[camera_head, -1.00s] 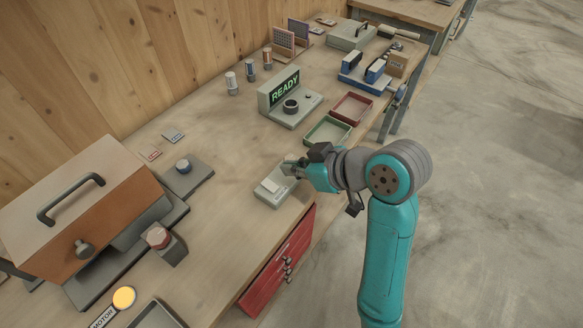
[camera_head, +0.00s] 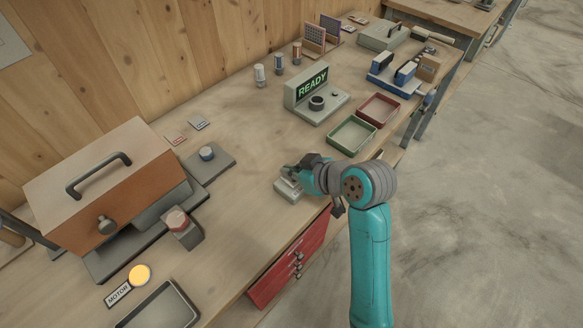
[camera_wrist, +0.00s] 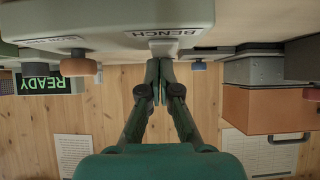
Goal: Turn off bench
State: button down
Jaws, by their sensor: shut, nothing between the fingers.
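A small grey switch box (camera_head: 288,192) lies near the front edge of the bench top, partly covered by my gripper (camera_head: 290,171). In the wrist view, which is upside down, a grey box (camera_wrist: 110,18) with a BENCH label (camera_wrist: 160,33) fills the top. A pale lever or rocker (camera_wrist: 163,47) sits by that label. My gripper (camera_wrist: 160,66) is shut and empty, its tips right at this pale part. I cannot tell whether they touch it.
A READY display unit (camera_head: 312,95) stands behind, with a green tray (camera_head: 352,135) and a red tray (camera_head: 379,110) beside it.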

jog(key=shift+w+a+f, duration=0.1)
jog(key=shift+f, duration=0.2)
jog(key=shift+s+d, duration=0.55)
jog(key=shift+d, duration=0.2)
jog(key=v, duration=1.2)
jog(key=shift+r, duration=0.15)
jog(key=shift+w, duration=0.1)
